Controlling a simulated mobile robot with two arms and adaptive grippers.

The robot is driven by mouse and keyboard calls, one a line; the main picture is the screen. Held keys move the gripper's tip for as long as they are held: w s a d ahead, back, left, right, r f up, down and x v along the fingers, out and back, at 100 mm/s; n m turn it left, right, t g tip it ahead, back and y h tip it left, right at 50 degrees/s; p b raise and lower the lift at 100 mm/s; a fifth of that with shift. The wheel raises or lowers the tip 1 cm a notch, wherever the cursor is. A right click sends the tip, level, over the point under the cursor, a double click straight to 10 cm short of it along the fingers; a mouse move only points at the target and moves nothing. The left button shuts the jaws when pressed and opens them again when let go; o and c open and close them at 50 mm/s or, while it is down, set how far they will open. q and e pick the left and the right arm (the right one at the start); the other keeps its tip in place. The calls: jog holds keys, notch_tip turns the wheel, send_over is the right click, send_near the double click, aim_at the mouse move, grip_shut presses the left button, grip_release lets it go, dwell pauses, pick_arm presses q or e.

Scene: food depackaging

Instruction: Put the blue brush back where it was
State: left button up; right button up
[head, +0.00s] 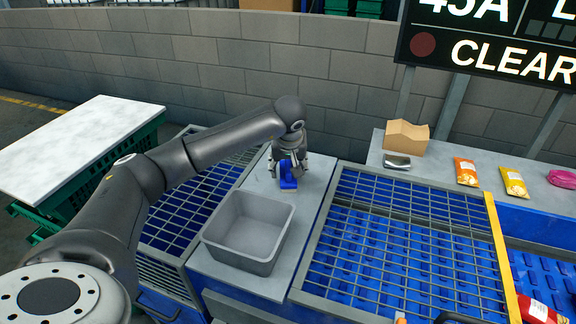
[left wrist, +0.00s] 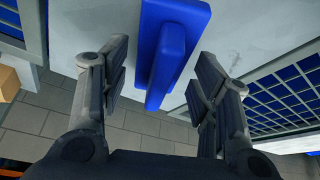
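The blue brush (head: 288,181) is on the grey counter strip (head: 318,168), behind the grey bin. My left gripper (head: 289,170) reaches down over it from above. In the left wrist view the blue brush (left wrist: 168,50) lies between the two fingers of my left gripper (left wrist: 163,52). The fingers are spread, with a narrow gap visible on each side of the brush. The gripper hides part of the brush in the head view. My right gripper does not show clearly in either view.
An empty grey bin (head: 282,222) stands in front of the brush. Metal grids over blue surfaces (head: 400,240) flank the counter strip. At the right, a shelf holds a cardboard box (head: 406,138), a metal tray (head: 396,162) and snack bags (head: 466,172). A grey block wall stands behind.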

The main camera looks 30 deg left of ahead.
pick_arm(q)
jog(key=shift+r, duration=0.1)
jog(key=shift+r, duration=0.2)
jog(key=b+v, duration=0.1)
jog(key=v, duration=1)
jog(key=shift+s+d+r+b, duration=0.2)
jog(key=shift+r+b, duration=0.1)
jog(key=shift+b, duration=0.05)
